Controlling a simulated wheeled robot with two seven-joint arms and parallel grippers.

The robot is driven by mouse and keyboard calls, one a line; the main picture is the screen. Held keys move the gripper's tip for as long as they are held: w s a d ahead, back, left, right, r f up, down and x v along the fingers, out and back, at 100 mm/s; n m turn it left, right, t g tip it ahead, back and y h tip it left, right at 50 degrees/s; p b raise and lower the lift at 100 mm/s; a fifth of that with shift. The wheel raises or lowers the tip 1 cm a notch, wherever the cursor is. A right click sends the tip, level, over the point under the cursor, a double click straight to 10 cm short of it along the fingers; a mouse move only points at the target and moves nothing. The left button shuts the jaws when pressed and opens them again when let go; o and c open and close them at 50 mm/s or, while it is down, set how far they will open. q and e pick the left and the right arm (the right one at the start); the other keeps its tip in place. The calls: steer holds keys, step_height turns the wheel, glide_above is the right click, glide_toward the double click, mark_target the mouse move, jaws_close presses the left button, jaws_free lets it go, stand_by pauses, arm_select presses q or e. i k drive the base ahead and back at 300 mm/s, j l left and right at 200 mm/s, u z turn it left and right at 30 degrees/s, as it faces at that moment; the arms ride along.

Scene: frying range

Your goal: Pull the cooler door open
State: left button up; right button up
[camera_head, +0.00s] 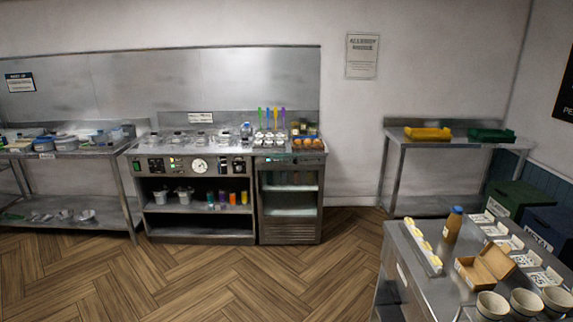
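The cooler (263,222) stands under the right end of the steel range against the far wall. Its front (291,184) looks like a glass door in a metal frame, with shelves and several small items faintly visible behind it. The door appears shut, flush with the unit's front. A louvred panel (291,231) sits below it. A handle is too small to make out. Neither of my grippers is in view, and no arm reaches the cooler.
The range's open cabinet (198,218) adjoins the cooler on the left. A steel table (75,154) stands further left. A counter (408,262) with bowls, a box and a bottle (453,225) fills the near right. The wooden floor (250,280) before the cooler is clear.

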mark_target(259, 168)
steer(key=i, duration=3.3)
steer(key=i+z, duration=0.2)
steer(key=i, duration=0.25)
steer(key=i+j+z, duration=0.15)
steer(key=i, duration=0.3)
